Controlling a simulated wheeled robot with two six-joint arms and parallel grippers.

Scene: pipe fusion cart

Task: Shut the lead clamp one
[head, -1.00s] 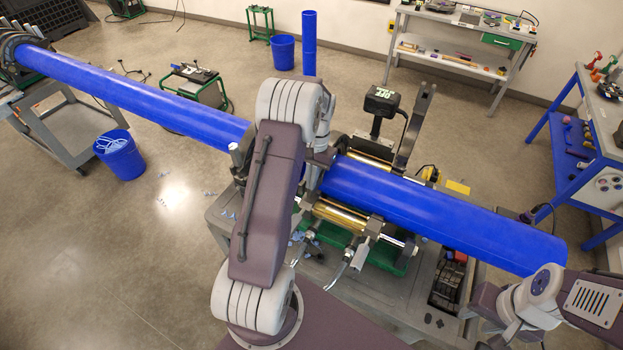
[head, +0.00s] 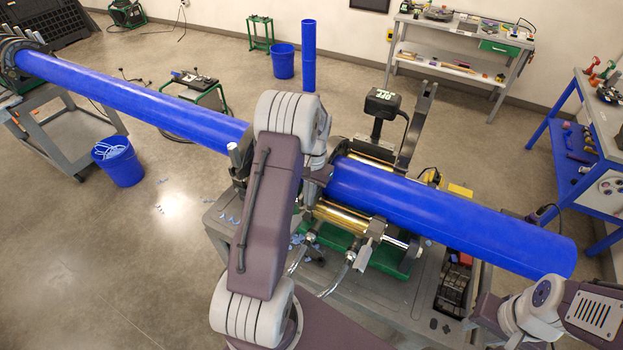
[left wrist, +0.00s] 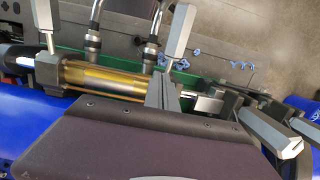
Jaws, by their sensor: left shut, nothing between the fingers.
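The fusion machine's clamps grip the space between two blue pipes, the long left pipe (head: 130,98) and the right pipe (head: 450,215). Grey clamp levers stand up (left wrist: 179,32), and another lever lies slanted at the right (left wrist: 270,130). I cannot tell which is lead clamp one. My right gripper is out of view.
The cart (head: 395,300) carries the machine. A black heater unit with a display (head: 382,104) and an upright dark post (head: 415,125) stand behind the pipe. A blue bucket (head: 118,165) is on the floor at left. A blue-legged bench (head: 570,150) stands at right.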

